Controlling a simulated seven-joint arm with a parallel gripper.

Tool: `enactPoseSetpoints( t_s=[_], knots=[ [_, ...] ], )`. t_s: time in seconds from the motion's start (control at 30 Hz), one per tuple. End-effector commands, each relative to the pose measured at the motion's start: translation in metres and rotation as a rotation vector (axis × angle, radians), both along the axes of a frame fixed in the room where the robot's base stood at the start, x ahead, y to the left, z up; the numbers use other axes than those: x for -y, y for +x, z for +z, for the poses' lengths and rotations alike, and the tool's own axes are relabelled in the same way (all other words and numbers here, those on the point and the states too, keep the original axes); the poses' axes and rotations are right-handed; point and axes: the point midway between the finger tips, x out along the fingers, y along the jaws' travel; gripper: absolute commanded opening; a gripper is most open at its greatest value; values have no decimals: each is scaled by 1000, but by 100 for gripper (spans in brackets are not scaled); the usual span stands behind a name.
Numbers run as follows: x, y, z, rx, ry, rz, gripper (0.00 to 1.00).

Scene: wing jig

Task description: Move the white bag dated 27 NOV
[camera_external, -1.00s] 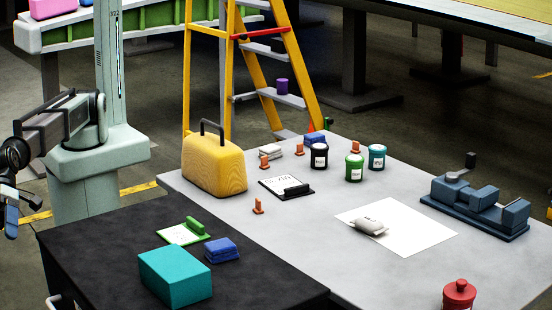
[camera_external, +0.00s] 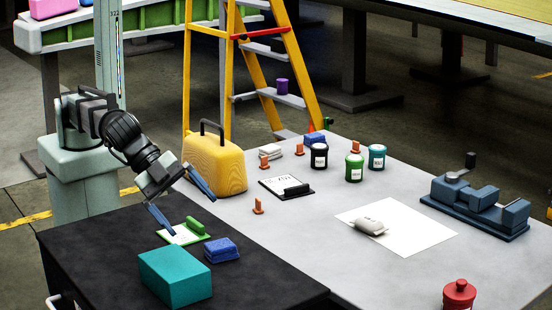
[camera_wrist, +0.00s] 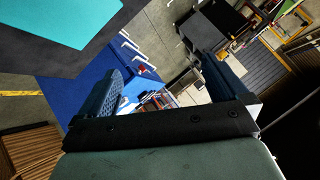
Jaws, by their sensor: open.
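A small white bag (camera_external: 369,226) lies on a white sheet (camera_external: 415,232) on the grey table in the external view. It has a dark mark on top, too small to read as a date. My gripper (camera_external: 180,205) is open and empty above the black table top, by the green clipboard (camera_external: 184,235), far to the left of the bag. In the wrist view my gripper (camera_wrist: 165,85) shows its two blue fingers spread apart with nothing between them. The bag does not show in the wrist view.
A teal box (camera_external: 175,276) and blue cloths (camera_external: 221,250) sit on the black top. A yellow case (camera_external: 214,167), a black clipboard (camera_external: 287,187), several jars and orange pieces stand on the grey table. A blue vise (camera_external: 475,205) is at right, a red jar (camera_external: 459,296) in front.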

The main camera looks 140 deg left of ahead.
Motion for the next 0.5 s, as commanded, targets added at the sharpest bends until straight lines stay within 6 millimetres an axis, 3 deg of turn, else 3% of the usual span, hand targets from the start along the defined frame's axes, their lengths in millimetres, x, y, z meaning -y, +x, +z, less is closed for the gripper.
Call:
enactPoseSetpoints(
  t_s=[0.03,0.2,0.5],
  knots=[
    [-26,7,-9,-7,-32,78,100],
    [-103,14,-33,-5,-143,348,100],
    [-241,10,-75,67,-303,848,100]
  ],
)
